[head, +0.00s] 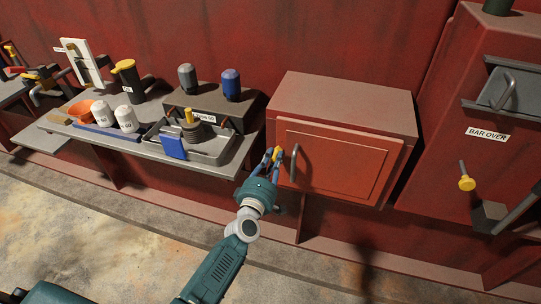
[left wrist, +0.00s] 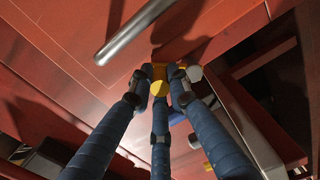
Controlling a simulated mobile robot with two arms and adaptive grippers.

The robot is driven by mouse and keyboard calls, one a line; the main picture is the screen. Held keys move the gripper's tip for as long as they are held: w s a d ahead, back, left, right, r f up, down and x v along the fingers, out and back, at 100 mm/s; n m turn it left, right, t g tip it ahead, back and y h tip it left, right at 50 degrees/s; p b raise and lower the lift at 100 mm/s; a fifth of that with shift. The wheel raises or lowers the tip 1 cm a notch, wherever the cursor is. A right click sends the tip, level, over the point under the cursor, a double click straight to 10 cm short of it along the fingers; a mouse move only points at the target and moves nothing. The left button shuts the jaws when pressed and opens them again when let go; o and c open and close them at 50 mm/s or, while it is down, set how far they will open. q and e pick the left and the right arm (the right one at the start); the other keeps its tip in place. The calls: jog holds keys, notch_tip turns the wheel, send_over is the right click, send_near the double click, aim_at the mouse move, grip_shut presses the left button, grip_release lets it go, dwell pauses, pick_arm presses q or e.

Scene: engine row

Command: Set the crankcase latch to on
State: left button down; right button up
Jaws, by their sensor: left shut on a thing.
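The red crankcase box (head: 345,100) has a framed door (head: 340,165) with an upright grey bar handle (head: 294,162) near its left edge. My left gripper (head: 272,160) is at the door's left edge, just left of the handle. In the left wrist view its blue fingers (left wrist: 163,92) close around a small yellow latch piece (left wrist: 158,88). The fingers hide part of the latch, and I cannot read its setting or any mark. The metal handle (left wrist: 135,30) passes close above the fingers there. My right gripper is in neither view.
To the right stands a red unit labelled BAR OVER (head: 487,134) with a yellow-knobbed lever (head: 466,182). The floor in front is clear.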

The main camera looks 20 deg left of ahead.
pick_arm(q)
jog(key=shift+d+f+m, duration=0.25)
jog(key=shift+f+m, duration=0.35)
jog(key=shift+m, duration=1.05)
jog(key=shift+d+f+m, duration=0.3)
jog(key=shift+f+m, duration=0.3)
jog(key=shift+m, duration=1)
jog(key=shift+d+f+m, duration=0.25)
jog(key=shift+f+m, duration=0.35)
jog(key=shift+m, duration=1.05)
jog(key=shift+s, duration=0.1)
jog(key=c, duration=1.6)
grip_release()
jog(key=shift+c, duration=0.2)
jog(key=s, duration=1.2)
jog(key=shift+a, duration=0.25)
